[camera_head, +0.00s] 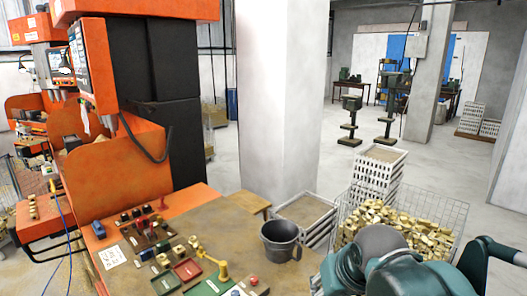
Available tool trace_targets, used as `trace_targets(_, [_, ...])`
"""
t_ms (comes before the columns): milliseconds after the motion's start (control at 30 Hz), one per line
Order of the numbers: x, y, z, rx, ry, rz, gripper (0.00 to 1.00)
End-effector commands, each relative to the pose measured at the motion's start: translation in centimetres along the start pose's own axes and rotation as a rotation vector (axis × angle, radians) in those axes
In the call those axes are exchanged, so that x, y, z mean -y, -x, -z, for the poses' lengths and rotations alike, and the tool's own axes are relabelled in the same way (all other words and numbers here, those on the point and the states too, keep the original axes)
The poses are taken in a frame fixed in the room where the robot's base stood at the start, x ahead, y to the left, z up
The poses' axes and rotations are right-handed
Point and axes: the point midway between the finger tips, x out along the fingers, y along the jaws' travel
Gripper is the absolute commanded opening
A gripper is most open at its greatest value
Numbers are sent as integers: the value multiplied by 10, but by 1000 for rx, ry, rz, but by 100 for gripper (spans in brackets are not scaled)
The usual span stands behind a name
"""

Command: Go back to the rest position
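My gripper is not in view in the head camera. Only teal, rounded links of my own arm show at the bottom right, in front of the wire basket. Whether my gripper holds anything cannot be seen.
An orange drilling machine (110,170) stands at the left. Its worktable (215,235) carries small trays, parts and a dark grey bucket (282,240). A wire basket of brass pieces (400,228) and stacked white crates (378,172) stand at the right. A white pillar (280,100) rises behind.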

Motion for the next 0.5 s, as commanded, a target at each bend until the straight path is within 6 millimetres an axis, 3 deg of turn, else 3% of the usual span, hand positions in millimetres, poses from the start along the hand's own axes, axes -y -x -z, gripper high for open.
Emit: trace_targets(500, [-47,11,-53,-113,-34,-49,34])
